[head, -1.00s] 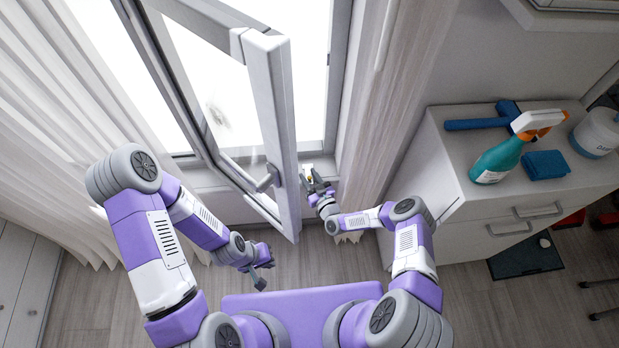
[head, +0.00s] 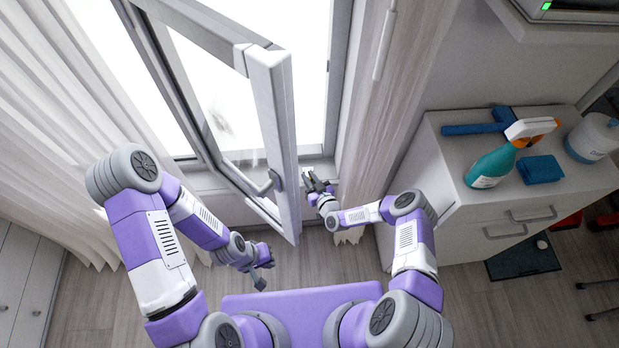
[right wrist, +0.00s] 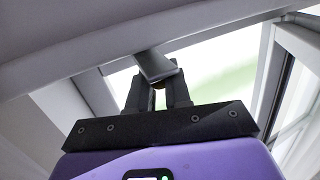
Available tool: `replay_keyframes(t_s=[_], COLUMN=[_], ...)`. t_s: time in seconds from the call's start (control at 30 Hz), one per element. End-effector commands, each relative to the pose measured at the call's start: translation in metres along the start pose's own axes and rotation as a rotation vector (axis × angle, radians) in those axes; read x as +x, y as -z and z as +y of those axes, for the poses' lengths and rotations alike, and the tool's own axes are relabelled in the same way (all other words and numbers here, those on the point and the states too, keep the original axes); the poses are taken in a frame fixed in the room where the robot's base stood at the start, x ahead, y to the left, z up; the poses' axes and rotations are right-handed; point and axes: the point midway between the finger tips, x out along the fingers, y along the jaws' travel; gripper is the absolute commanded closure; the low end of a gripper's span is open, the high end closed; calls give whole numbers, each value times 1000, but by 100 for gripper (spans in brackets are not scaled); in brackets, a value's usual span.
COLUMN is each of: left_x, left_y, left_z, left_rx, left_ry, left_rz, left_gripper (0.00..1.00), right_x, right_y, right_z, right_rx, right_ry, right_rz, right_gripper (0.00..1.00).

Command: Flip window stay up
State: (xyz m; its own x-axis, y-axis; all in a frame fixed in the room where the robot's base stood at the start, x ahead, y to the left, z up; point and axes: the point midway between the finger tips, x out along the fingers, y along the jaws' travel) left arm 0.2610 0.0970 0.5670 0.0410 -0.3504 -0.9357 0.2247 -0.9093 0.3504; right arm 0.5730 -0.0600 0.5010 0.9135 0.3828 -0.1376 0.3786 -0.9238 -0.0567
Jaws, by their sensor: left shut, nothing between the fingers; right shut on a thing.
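The window sash (head: 278,130) stands swung open in the head view, with its grey handle (head: 268,186) low on the frame. My right gripper (head: 311,180) is at the sill, just right of the sash's free edge. In the right wrist view, its dark fingers (right wrist: 157,88) are shut on a small grey flat piece, which looks like the window stay (right wrist: 154,64). The piece sits under a pale frame bar, and its grip point is partly hidden by the fingers. My left gripper (head: 262,273) is shut and empty, low above the floor, left of the sash.
A white curtain (head: 372,120) hangs close right of my right gripper, and another (head: 60,130) hangs at the left. A white cabinet (head: 440,165) at the right holds a spray bottle (head: 493,165), a blue cloth (head: 540,169) and a blue-handled tool (head: 475,129).

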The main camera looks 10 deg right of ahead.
Motion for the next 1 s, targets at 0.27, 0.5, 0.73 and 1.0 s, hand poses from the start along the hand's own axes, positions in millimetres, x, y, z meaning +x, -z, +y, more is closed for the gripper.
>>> replay_keyframes(t_s=[0.27, 0.5, 0.73, 1.0], left_x=[-26, -34, -36, -36], left_y=[-1, -1, -2, -2], left_z=[10, 12, 13, 13], left_rx=[0, 0, 0, 0], left_ry=[0, 0, 0, 0], left_rz=[0, 0, 0, 0], left_gripper=[100, 100, 100, 100], right_x=[5, 10, 13, 14], right_y=[18, 24, 27, 27], right_z=[2, 4, 6, 6], right_rx=[76, 136, 170, 181], right_ry=[2, 0, -2, -1], right_rz=[-193, -332, -411, -438], right_gripper=[100, 100, 100, 100])
